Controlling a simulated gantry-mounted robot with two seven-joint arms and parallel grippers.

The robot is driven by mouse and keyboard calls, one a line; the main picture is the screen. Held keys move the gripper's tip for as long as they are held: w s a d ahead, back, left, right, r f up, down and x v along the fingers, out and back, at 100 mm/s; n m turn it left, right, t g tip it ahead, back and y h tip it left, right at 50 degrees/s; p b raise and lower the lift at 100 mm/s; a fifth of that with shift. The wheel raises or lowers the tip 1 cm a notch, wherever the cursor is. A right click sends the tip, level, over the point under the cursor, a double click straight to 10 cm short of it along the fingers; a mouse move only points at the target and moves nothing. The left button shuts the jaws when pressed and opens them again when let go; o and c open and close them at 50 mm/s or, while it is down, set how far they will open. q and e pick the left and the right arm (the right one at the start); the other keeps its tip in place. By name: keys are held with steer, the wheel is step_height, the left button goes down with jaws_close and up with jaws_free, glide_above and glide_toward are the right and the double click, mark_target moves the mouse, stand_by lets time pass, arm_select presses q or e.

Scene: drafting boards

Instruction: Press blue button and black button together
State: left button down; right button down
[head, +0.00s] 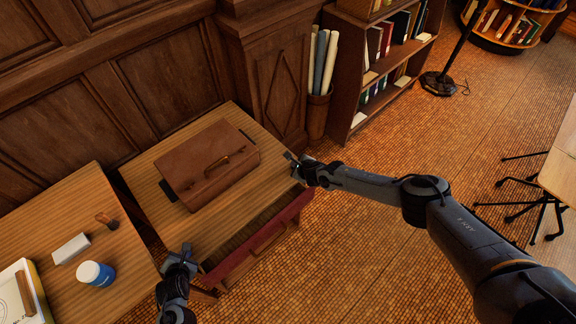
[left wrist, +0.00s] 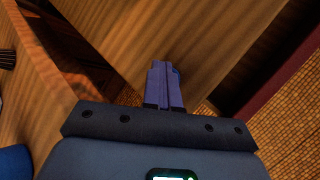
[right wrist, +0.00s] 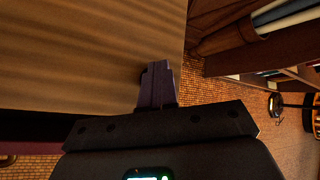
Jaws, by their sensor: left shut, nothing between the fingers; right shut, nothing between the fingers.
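I cannot make out a blue button or a black button in any view. A brown leather case (head: 207,163) with a handle lies on the wooden desk (head: 140,172). Dark flat pieces stick out at its left side (head: 168,191) and its right side (head: 247,136); what they are is unclear. My left gripper (head: 186,250) is shut and empty by the desk's front left corner; its fingers also show in the left wrist view (left wrist: 162,68). My right gripper (head: 291,157) is shut and empty by the desk's right corner; its fingers show in the right wrist view (right wrist: 158,68).
A reddish drawer (head: 262,243) with a handle stands out from the desk's front. A second desk (head: 130,270) at left holds a white-and-blue cup (head: 95,273), a white block (head: 71,249) and a brush (head: 106,219).

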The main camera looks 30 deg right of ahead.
arm_select(q)
steer(key=shift+f, duration=0.1)
stand_by(0.5)
arm_select(e)
steer(key=shift+r, duration=0.9)
steer(key=shift+r, duration=2.55)
